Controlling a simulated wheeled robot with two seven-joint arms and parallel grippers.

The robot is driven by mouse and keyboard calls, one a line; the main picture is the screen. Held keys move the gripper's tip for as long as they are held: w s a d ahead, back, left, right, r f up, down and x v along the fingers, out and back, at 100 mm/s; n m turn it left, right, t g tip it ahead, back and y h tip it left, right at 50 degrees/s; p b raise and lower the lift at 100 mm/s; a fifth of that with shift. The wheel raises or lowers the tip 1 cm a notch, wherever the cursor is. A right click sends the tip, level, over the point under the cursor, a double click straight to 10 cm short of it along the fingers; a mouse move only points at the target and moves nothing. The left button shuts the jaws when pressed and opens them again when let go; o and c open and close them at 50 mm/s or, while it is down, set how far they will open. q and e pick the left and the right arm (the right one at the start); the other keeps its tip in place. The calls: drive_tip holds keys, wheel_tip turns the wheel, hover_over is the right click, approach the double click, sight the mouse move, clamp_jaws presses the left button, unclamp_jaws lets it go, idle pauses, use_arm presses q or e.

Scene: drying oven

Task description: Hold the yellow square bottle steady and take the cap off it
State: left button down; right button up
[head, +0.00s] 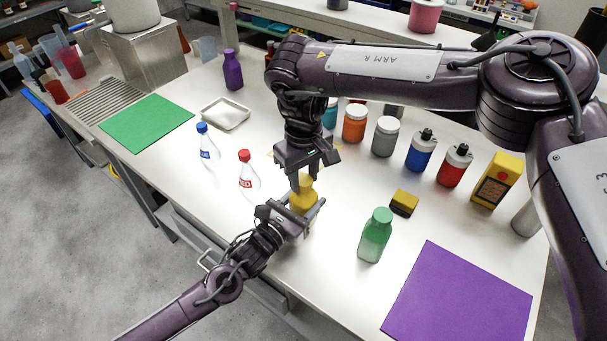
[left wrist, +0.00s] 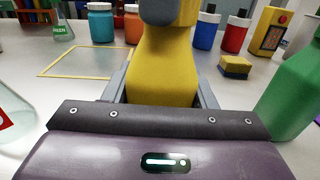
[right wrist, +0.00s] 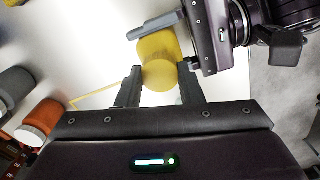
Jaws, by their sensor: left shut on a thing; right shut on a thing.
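The yellow square bottle (head: 303,203) stands upright on the white table near its front edge; its body fills the middle of the left wrist view (left wrist: 162,75). My left gripper (head: 297,217) comes from the front and is shut on the bottle's body, one finger on each side. My right gripper (head: 303,181) points down from above and is shut on the round yellow cap (right wrist: 160,76) at the bottle's top. The cap is in line with the bottle. The right fingers partly hide the neck, so I cannot tell whether cap and bottle are apart.
A green bottle (head: 376,236) and a yellow-black sponge (head: 404,202) stand to the right. A red-capped flask (head: 248,174) is close on the left, beside a blue-capped one (head: 207,145). Several jars line the back. A purple mat (head: 460,300) lies front right.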

drive_tip(key=n, duration=0.8)
drive_tip(key=shift+n, duration=0.3)
drive_tip(key=n, duration=1.3)
drive_tip(key=shift+r, duration=0.1)
drive_tip(key=n, duration=0.6)
drive_tip(key=shift+n, duration=0.3)
drive_tip(key=n, duration=0.6)
drive_tip(key=shift+n, duration=0.4)
drive_tip(key=n, duration=0.4)
drive_tip(key=shift+r+n, duration=0.1)
drive_tip(key=shift+n, duration=0.2)
drive_tip(key=n, duration=0.9)
drive_tip(key=shift+r, duration=0.1)
drive_tip(key=shift+r, duration=1)
